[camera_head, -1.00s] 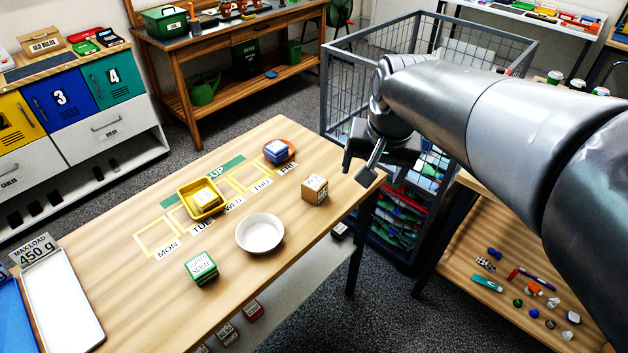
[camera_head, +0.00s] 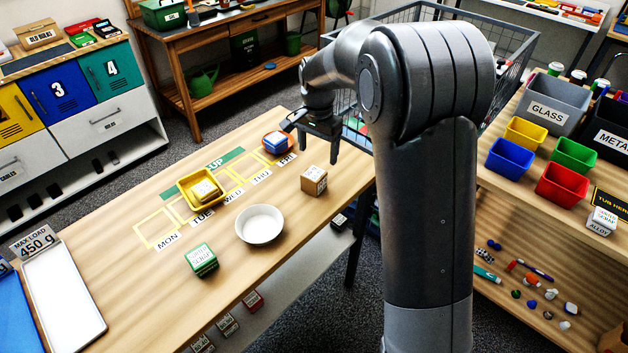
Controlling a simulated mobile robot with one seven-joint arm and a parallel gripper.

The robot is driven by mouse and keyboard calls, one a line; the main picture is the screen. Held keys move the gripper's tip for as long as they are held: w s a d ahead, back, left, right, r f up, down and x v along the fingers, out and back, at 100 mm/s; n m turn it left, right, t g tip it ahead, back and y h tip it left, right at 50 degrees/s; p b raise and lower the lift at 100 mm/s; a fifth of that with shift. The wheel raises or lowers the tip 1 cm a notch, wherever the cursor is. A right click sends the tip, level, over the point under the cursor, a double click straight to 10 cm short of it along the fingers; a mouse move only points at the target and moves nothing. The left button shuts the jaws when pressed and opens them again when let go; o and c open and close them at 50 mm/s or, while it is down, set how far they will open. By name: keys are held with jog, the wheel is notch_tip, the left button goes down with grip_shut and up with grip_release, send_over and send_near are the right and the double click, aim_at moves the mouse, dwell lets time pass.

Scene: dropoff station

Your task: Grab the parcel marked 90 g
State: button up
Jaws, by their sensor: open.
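Small labelled parcels stand on the wooden table (camera_head: 130,270); I cannot read a 90 g mark on any. A brown cardboard parcel (camera_head: 314,181) stands at the right of the table. A green parcel (camera_head: 201,260) is nearer the front. A yellow parcel with a pale label (camera_head: 206,191) sits in a yellow tray (camera_head: 183,193). A blue parcel (camera_head: 276,142) sits on an orange dish (camera_head: 291,150). My gripper (camera_head: 319,147) is open and empty, pointing down above the table's far right end, just above and behind the brown parcel in the picture.
A white bowl (camera_head: 260,224) stands between the green and brown parcels. A white tray by a "MAX LOAD 450 g" sign (camera_head: 35,241) lies at the left. Weekday squares mark the table. Coloured bins (camera_head: 561,186) fill the right-hand bench. Bare table lies at front left.

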aim_at(314, 173)
notch_tip(314, 173, down, 5)
jog(key=shift+f, duration=0.2)
jog(key=shift+a+f, duration=0.25)
jog(key=shift+f, duration=1.05)
jog(key=shift+a+f, duration=0.2)
jog(key=shift+f, duration=1.1)
jog(key=shift+c, duration=0.6)
jog(key=c, duration=1)
jog(key=shift+o, duration=0.2)
jog(key=shift+r, duration=0.15)
